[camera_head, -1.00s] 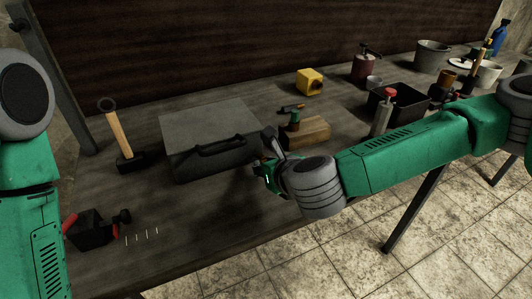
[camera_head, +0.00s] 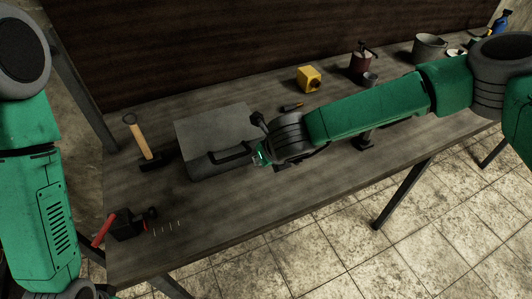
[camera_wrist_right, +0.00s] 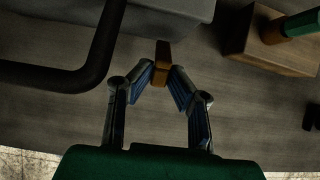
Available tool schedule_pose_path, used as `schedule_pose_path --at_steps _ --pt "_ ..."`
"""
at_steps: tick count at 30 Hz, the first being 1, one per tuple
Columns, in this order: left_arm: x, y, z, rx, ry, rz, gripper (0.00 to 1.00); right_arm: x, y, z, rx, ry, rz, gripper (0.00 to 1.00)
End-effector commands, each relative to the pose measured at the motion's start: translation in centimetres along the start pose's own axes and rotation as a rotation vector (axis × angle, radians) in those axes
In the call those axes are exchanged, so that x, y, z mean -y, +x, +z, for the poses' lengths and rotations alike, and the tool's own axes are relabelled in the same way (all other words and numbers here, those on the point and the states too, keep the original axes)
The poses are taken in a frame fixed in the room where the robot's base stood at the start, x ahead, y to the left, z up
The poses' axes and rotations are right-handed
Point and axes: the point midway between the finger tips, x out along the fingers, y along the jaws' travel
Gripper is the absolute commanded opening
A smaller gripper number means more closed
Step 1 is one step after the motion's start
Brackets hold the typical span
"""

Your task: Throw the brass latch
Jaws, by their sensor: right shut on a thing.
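A grey case (camera_head: 215,128) with a black handle (camera_head: 222,160) lies on the workbench in the head view. The handle also shows large at the left of the right wrist view (camera_wrist_right: 75,78). My right gripper (camera_head: 262,157) is at the case's front right side. In the right wrist view, its fingertips (camera_wrist_right: 161,77) close on the small brass-brown latch (camera_wrist_right: 163,50), which sticks out at the case's edge. The latch is hidden in the head view. My left arm hangs at the left, and its gripper is out of frame.
A wooden block (camera_wrist_right: 262,45) with a green-handled tool on it stands right of the gripper. A hammer (camera_head: 140,140) lies left of the case. A black and red tool (camera_head: 125,226) and nails lie at the front left. A yellow block (camera_head: 308,79) stands behind.

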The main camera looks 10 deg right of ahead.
Motion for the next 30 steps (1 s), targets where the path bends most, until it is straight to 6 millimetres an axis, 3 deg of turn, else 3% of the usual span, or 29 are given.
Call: schedule_pose_path --at_steps 11,12,13,23,30 --pt "0.0 -0.1 0.0 0.0 0.0 0.0 0.34 0.1 0.0 0.4 0.005 0.001 -0.003 0.0" --pt "0.0 -0.1 0.0 0.0 0.0 0.0 0.34 0.1 0.0 0.4 0.005 0.001 -0.003 0.25" --pt "0.0 -0.1 0.0 0.0 0.0 0.0 0.34 0.1 0.0 0.4 0.005 0.001 -0.003 0.34" --pt "0.0 -0.1 0.2 -0.002 0.0 0.0 0.34 0.1 -0.2 0.2 0.001 0.0 -0.002 0.34" --pt "0.0 -0.2 0.3 -0.003 0.0 0.0 0.34 0.1 -3.2 0.3 0.003 -0.001 0.0 0.34"
